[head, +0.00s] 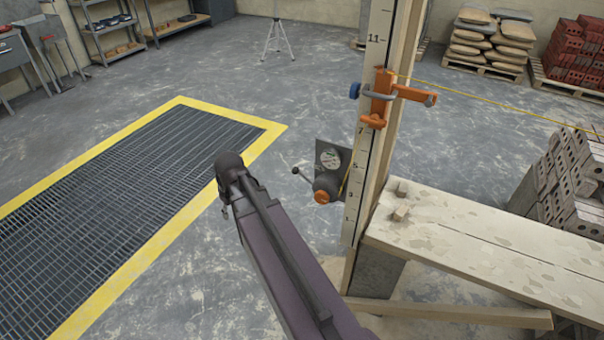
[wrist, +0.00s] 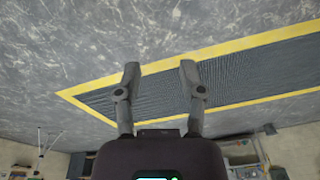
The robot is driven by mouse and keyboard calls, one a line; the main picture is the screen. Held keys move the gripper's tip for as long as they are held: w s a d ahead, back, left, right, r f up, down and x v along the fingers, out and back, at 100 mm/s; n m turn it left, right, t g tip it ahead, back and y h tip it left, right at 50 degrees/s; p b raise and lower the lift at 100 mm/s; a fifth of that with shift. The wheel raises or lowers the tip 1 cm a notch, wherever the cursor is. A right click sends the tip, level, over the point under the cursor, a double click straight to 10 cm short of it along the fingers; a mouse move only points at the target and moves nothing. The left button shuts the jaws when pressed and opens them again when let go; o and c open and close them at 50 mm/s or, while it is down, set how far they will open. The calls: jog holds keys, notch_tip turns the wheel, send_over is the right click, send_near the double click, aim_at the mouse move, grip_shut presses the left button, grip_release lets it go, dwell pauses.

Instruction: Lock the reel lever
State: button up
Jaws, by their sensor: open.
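The reel (head: 325,186), dark with an orange hub, sits on a plate at the left side of the upright post. Its lever (head: 304,175) is a thin rod with a dark knob, sticking out up and to the left. My gripper (wrist: 160,72) is open and empty in the wrist view, with only floor and grating between and beyond its fingers. In the head view my arm reaches up to the left of the reel, apart from it; the fingers cannot be made out there. The reel and lever do not show in the wrist view.
The post (head: 366,130) carries number marks and an orange line clamp (head: 380,98) with a yellow line running right. A plank (head: 480,245) with small blocks lies at the right. A yellow-edged floor grating (head: 130,185) is at the left. Bricks (head: 565,175) stand far right.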

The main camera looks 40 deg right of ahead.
jog(key=w+d+n+t, duration=0.1)
jog(key=w+d, duration=0.1)
jog(key=d, duration=0.7)
jog(key=w+d+t, duration=0.1)
jog(key=w+d, duration=0.1)
jog(key=d, duration=0.8)
jog(key=n+t+h, duration=0.1)
jog(key=n, duration=0.1)
send_near(301, 173)
jog(key=v, duration=0.3)
jog(key=shift+s, duration=0.2)
jog(key=shift+f, duration=0.25)
jog(key=b+x, duration=0.8)
jog(key=x, duration=0.1)
jog(key=b+x, duration=0.4)
jog(key=shift+w+d+f, duration=0.1)
jog(key=shift+w, duration=0.3)
grip_shut()
jog(key=shift+d, duration=0.2)
jog(key=shift+m, duration=0.3)
